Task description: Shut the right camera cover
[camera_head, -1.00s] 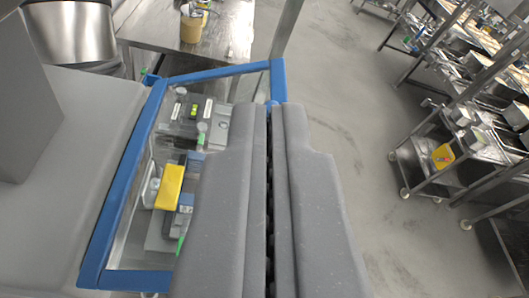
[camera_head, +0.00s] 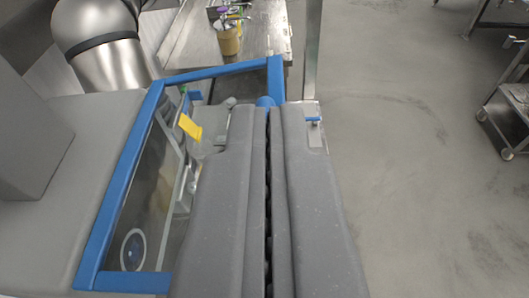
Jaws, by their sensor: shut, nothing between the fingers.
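My gripper (camera_head: 268,108) points away from the camera, its two long grey fingers shut together with nothing between them. A blue-framed clear panel (camera_head: 112,222) lies left of the fingers, with a rounded blue piece by the fingertips. I cannot tell whether they touch. Through the panel show a yellow piece (camera_head: 190,127), grey parts and a round part with a blue centre (camera_head: 132,250). A small grey piece with a blue top (camera_head: 314,128) shows right of the fingertips, partly hidden. I cannot make out which part is the right camera cover.
A steel table (camera_head: 262,40) at the back holds a yellowish container (camera_head: 228,40) with tools. A bent steel duct (camera_head: 105,45) stands at the upper left. A metal post (camera_head: 313,50) rises beyond the fingertips. The floor (camera_head: 410,170) to the right is open, with a wheeled rack (camera_head: 512,110) at the edge.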

